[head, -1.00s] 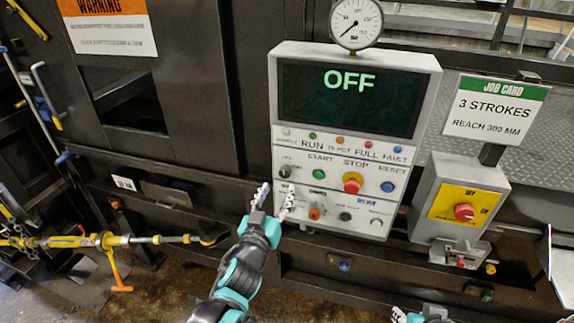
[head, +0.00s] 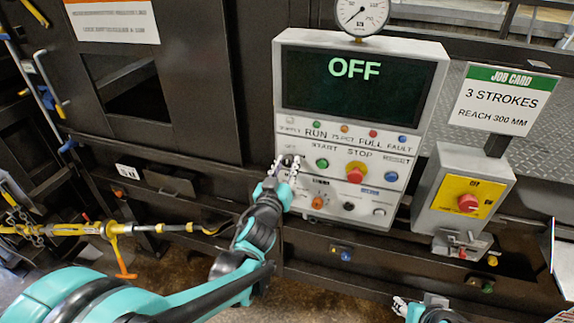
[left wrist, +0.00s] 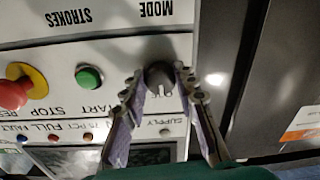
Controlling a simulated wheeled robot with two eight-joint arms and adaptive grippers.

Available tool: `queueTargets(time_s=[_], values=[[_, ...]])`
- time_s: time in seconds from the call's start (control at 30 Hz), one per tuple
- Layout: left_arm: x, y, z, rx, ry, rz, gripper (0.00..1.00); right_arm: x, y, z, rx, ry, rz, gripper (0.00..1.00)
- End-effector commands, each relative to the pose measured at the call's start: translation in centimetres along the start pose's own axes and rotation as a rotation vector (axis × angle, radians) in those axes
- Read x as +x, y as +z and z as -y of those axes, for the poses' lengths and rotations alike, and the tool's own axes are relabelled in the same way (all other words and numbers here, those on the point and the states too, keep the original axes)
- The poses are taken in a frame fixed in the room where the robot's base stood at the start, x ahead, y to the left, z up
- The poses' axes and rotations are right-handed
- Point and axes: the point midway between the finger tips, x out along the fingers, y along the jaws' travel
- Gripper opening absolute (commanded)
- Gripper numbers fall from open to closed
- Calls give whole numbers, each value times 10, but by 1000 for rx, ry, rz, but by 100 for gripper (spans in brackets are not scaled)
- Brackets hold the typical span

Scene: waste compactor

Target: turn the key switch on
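The key switch, a dark round knob (left wrist: 160,76), sits on the light grey control panel (head: 440,75) near its left edge. In the left wrist view it lies between the two fingertips of my left gripper (left wrist: 159,82). The fingers are apart, one on each side of the knob, with a narrow gap seen at the left finger; contact at the right finger is unclear. In the head view my left gripper (head: 284,168) is at the panel's left side and partly hides the switch. The panel screen (head: 355,95) reads OFF. My right gripper (head: 400,306) shows partly at the bottom edge.
A green button (head: 322,163), a red stop button (head: 355,174) on yellow and a blue button (head: 391,177) lie right of the switch. A yellow isolator box (head: 466,200) with a red knob stands further right. A job card (head: 505,98) is above it.

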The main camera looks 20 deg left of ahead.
Motion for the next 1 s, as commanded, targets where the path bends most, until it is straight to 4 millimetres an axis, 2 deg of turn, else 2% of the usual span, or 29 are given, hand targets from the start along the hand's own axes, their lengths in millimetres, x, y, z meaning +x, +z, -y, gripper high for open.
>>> queueTargets(time_s=[0.47,0.67,1.0], values=[[0,0,0,54,1,-1,0,2,1,0,0,0,0,40],[0,1,0,177,2,-4,0,6,4,0,0,0,0,40],[0,1,1,488,4,-12,0,13,9,0,0,0,0,40]])
